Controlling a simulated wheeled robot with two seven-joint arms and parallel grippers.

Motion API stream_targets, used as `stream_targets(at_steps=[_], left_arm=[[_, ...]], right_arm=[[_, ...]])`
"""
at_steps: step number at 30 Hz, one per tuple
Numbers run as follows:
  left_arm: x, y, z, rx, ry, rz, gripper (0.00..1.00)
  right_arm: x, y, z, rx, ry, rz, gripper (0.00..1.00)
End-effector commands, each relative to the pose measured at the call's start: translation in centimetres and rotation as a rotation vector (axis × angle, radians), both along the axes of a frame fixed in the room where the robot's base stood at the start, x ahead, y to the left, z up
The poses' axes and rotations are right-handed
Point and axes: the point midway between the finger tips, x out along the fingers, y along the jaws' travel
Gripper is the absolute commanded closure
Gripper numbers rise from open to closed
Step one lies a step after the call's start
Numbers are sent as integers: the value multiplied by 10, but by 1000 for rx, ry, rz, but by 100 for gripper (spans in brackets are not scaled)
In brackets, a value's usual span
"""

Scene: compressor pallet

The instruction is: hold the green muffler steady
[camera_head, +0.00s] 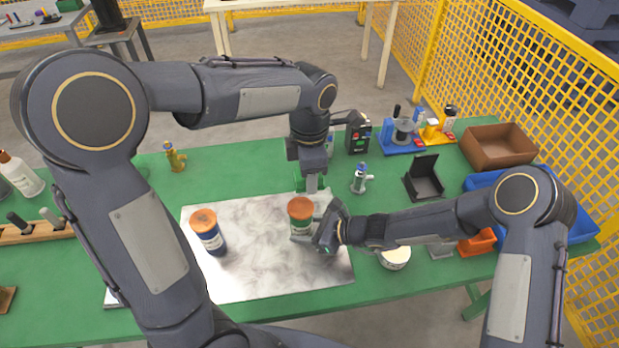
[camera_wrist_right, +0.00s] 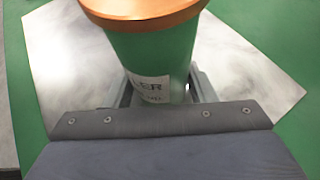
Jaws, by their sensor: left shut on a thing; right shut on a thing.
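The green muffler (camera_head: 301,226), a green can with an orange cap and a white label, stands upright on the pale metal plate (camera_head: 255,275). In the right wrist view the muffler (camera_wrist_right: 150,58) fills the space between the fingers, its cap cut off by the top edge. My right gripper (camera_head: 312,239) is shut on its lower body from the right. My left gripper (camera_head: 311,184) points down just behind the cap. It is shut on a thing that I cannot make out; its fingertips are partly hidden.
A blue can with an orange cap (camera_head: 207,233) stands on the plate at left. A small silver-and-blue item (camera_head: 361,179), a black open box (camera_head: 424,178) and a white round tub (camera_head: 395,258) are at right. A brown bin (camera_head: 499,147) is farther right.

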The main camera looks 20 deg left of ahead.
Motion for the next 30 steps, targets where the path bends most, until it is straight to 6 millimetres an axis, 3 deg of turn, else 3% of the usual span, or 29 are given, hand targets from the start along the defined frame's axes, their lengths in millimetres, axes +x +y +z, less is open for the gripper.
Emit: stream_targets(at_steps=[13,14,19,30], left_arm=[[0,0,0,-1,1,0,81],[0,0,0,-1,1,0,81],[0,0,0,-1,1,0,81],[0,0,0,-1,1,0,81]], right_arm=[[0,0,0,0,0,-1,62],[0,0,0,0,0,-1,46],[0,0,0,0,0,-1,24],[1,-6,4,0,-1,-2,24]])
